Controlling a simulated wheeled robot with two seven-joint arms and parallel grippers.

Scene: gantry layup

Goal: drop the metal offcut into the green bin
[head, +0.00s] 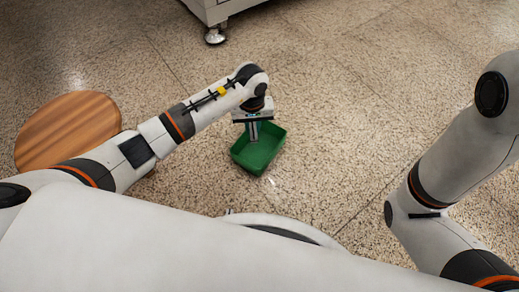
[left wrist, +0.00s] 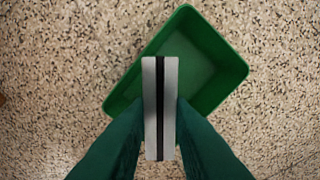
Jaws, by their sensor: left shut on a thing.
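The green bin (head: 262,153) stands on the speckled floor in the middle of the head view. It also shows in the left wrist view (left wrist: 222,62), with its open top facing the camera. My left gripper (head: 253,130) points down over the bin. In the left wrist view its two green fingers (left wrist: 160,118) are shut on the metal offcut (left wrist: 170,85), a flat grey bar with a dark lengthwise stripe. The offcut overlaps the bin's opening and near rim in that view; its height above the bin is hard to tell. My right gripper is not in view.
A round wooden top (head: 68,128) stands at the left, close to my left arm. A grey cabinet on a caster (head: 215,35) is at the top. The speckled floor (head: 350,110) is clear to the right of the bin.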

